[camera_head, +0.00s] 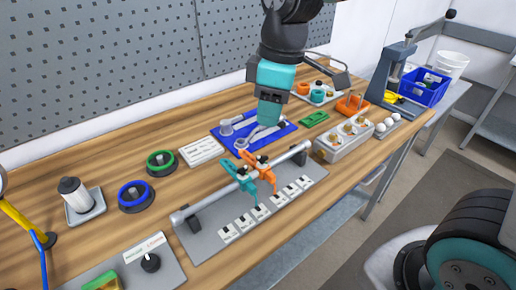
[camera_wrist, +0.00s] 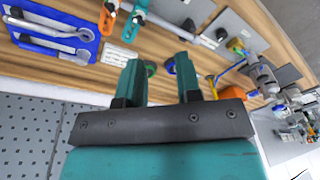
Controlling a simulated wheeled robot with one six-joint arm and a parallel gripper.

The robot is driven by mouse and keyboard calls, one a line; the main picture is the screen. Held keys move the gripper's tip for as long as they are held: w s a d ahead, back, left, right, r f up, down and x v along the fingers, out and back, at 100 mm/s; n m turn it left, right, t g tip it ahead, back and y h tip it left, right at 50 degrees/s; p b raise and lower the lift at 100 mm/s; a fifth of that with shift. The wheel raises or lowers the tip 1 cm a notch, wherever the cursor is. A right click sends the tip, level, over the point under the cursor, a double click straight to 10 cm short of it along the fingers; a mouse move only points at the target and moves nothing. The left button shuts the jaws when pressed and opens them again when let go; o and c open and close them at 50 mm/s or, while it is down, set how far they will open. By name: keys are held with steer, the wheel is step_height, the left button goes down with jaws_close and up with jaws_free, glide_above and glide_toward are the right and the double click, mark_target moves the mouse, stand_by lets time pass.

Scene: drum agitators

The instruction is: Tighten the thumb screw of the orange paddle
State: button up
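The orange paddle (camera_head: 254,162) sits on a grey horizontal bar (camera_head: 205,205) near the table's middle. A teal paddle (camera_head: 240,177) is beside it on the left. In the wrist view the orange paddle (camera_wrist: 109,17) is at the top edge, left of the teal paddle (camera_wrist: 133,22). I cannot make out the thumb screw clearly. My gripper (camera_head: 268,118) is above the blue tray, behind the bar and apart from the paddles. In the wrist view its two teal fingers (camera_wrist: 159,68) are spread with nothing held between them.
A blue tray (camera_head: 222,132) with wrenches lies behind the bar. Several white-and-black blocks (camera_head: 252,219) lie in front of it. A grey box with knobs (camera_head: 344,140) stands right of the bar. Green (camera_head: 161,163) and blue (camera_head: 136,196) rings lie left. A perforated wall (camera_head: 100,65) rises behind.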

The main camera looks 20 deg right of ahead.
mark_target(261, 157)
steer(key=w+d+f+n+h, duration=0.2)
steer(key=w+f+n, duration=0.1)
steer(key=w, duration=0.6)
steer(key=f+p, duration=0.2)
steer(key=f, duration=0.6)
steer(key=f+p, duration=0.2)
steer(key=f, duration=0.7)
steer(key=shift+w, duration=0.2)
steer(key=shift+c, duration=0.5)
steer(key=shift+r, duration=0.1)
jaws_close()
